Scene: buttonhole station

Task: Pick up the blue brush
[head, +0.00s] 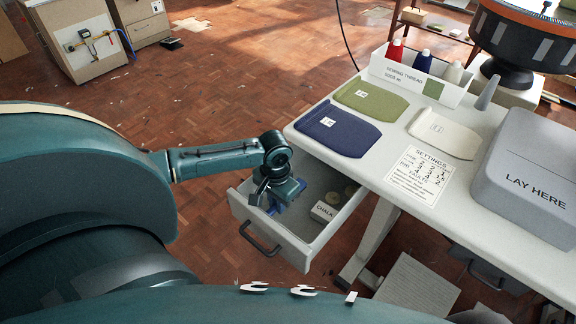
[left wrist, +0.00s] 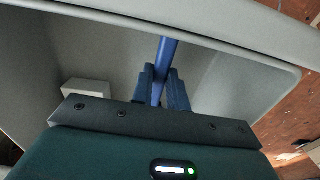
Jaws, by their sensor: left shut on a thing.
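The blue brush is in the open drawer (head: 268,248) under the table; its blue handle (left wrist: 165,58) runs between the fingers in the left wrist view. My left gripper (left wrist: 160,88) is shut on that handle, inside the drawer. In the head view my left gripper (head: 278,198) hides most of the brush, and only bits of blue show beside it. The brush's bristles cannot be made out. My right gripper is not in view.
A white chalk box (head: 324,211) lies in the drawer right of my gripper. The table (head: 345,158) above holds navy, green and cream pocket pieces, a thread box (head: 420,80), a settings sheet (head: 423,176) and a grey block (head: 530,170). The drawer walls stand close around the gripper.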

